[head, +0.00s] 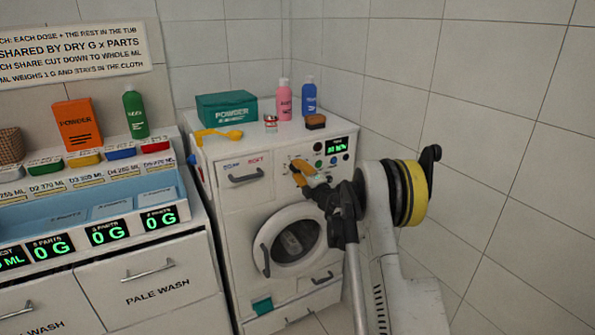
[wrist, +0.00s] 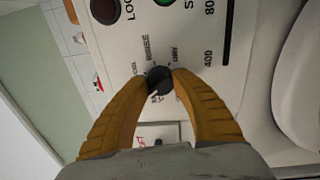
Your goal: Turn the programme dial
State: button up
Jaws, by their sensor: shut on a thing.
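The programme dial (wrist: 158,79) is a small black knob with a light pointer mark on the washing machine's front panel. Printed words surround it, partly hidden by the fingers. My gripper (wrist: 158,82) has its two orange-brown fingers closed around the dial, one on each side. In the head view my gripper (head: 299,174) reaches the upper front of the washing machine (head: 235,210), and the dial is hidden behind it there. The machine's lit green display (head: 337,146) is to the upper right of the gripper.
A powder box (head: 226,107), a pink bottle (head: 284,100), a blue bottle (head: 309,97) and a yellow scoop (head: 218,134) are on top of the machine. The round door (head: 297,238) is below my gripper. A tiled wall (head: 480,150) stands close on the right.

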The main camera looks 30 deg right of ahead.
jog(key=shift+m, duration=1.2)
jog(key=o, duration=1.2)
jog(key=shift+f, duration=0.1)
jog(key=s, duration=1.2)
jog(key=shift+d+f, duration=0.1)
jog(key=shift+f, duration=0.25)
